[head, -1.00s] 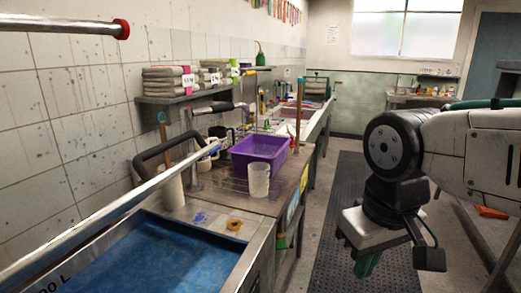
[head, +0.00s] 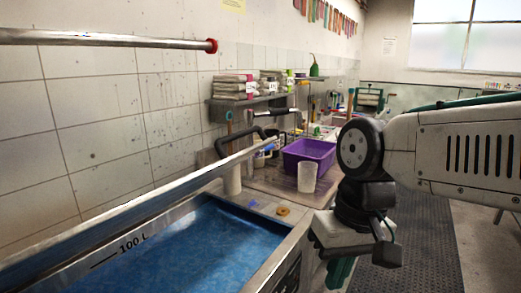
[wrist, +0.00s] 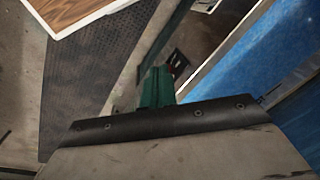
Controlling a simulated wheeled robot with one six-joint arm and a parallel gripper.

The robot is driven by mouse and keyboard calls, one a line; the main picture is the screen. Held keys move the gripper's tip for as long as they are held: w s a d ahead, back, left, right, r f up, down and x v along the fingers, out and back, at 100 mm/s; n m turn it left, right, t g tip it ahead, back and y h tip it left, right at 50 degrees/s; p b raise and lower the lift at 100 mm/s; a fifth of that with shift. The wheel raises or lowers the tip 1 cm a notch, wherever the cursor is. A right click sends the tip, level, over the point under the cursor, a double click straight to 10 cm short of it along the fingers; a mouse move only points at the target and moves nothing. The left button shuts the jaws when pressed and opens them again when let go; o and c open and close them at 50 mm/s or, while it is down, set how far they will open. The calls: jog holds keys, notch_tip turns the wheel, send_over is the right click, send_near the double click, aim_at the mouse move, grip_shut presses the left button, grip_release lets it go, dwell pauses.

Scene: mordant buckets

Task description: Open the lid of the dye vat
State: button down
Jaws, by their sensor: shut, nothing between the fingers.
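The dye vat (head: 285,246) is a metal tank at lower left in the head view, with blue liquid and a "100 L" mark inside. The blue liquid shows, so the top is uncovered there.
A counter beyond the vat holds a purple tub (head: 308,152), a white beaker (head: 307,177) and an orange-brown ring (head: 283,211). A horizontal metal bar with a red end (head: 211,46) juts in at upper left. A dark floor mat (head: 420,235) lies in the aisle at right.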

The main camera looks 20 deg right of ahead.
jog(key=w+a+r+m+t+y, duration=0.1)
jog(key=w+m+t+y, duration=0.1)
jog(key=w+m+y, duration=0.5)
jog(key=w+r+m+t+y, duration=0.2)
jog(key=w+m+y, duration=0.2)
jog(key=w+m, duration=0.45)
jog(key=w+d+m+t+h, duration=0.1)
jog(key=w+d+m+t, duration=0.5)
jog(key=d, duration=0.3)
jog(key=w+d+m+t, duration=0.5)
jog(key=w+d+m, duration=0.15)
jog(key=d, duration=0.25)
jog(key=r+x, duration=0.3)
jog(key=x, duration=0.9)
jog(key=shift+w+n, duration=0.2)
jog(key=shift+n, duration=0.1)
jog(key=shift+r+h, duration=0.25)
jog(key=shift+h, duration=0.15)
